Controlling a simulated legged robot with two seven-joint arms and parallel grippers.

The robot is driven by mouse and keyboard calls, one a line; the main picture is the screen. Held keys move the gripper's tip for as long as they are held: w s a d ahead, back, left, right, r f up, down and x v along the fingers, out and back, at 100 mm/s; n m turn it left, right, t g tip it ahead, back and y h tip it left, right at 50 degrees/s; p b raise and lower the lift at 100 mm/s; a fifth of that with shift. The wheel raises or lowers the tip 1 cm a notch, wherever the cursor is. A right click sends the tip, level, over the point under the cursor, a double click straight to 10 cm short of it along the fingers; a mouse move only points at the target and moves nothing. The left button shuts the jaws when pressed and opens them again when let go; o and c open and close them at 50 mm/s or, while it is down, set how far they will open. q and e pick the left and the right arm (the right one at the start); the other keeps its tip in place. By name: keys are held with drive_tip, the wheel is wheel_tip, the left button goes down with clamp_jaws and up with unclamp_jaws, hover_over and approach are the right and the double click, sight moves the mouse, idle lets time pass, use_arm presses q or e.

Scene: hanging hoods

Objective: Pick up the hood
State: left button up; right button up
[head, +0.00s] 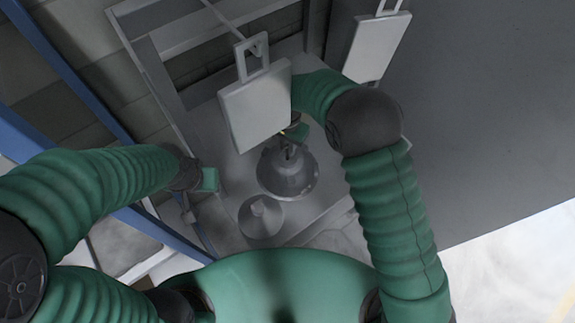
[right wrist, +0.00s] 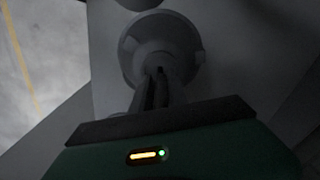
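The hood (head: 286,174) is a grey bell shape with a wide round flange, at the middle of the head view. The right wrist view shows the hood (right wrist: 162,48) from above, straight ahead of the fingers. My right gripper (head: 291,150) is at the top of the hood, partly hidden by a hanging white panel. In the right wrist view its two dark fingers (right wrist: 157,76) are close together, with the hood's top between their tips. My left gripper (head: 188,213) is to the left, apart from the hood. Its fingers are small and unclear.
A second, lighter round piece with a cone (head: 261,217) sits on the grey surface (head: 318,212) beside the hood. White panels hang close to my right arm, one in front (head: 255,108) and one behind (head: 376,46). A blue beam (head: 75,85) runs along the left.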

clamp_jaws()
drive_tip(key=shift+d, duration=0.1)
use_arm(q)
drive_tip(key=shift+d, duration=0.3)
use_arm(e)
drive_tip(key=shift+d, duration=0.2)
use_arm(q)
drive_tip(key=shift+a, duration=0.15)
use_arm(e)
drive_tip(key=shift+a, duration=0.15)
